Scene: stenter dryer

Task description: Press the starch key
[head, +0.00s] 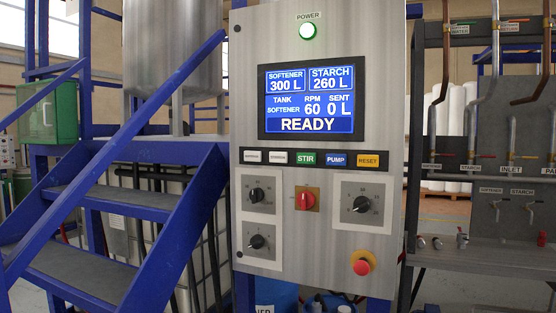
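The control panel (300,230) stands upright in the middle of the head view. A row of keys runs below its screen (310,101): two white keys at the left, then a green STIR key (306,159), a blue PUMP key and a yellow RESET key. The print on the white keys, the first (255,157) and the second (278,158), is too small to read surely; the second may be the starch key. The screen shows SOFTENER 300 L, STARCH 260 L, tank SOFTENER, RPM 60, SENT 0 L and READY. Neither gripper is in view.
Below the keys are black knobs (256,195), a red switch (306,198) and a red emergency stop (362,267). Blue stairs (110,205) stand left; a pipe rack (490,210) stands right.

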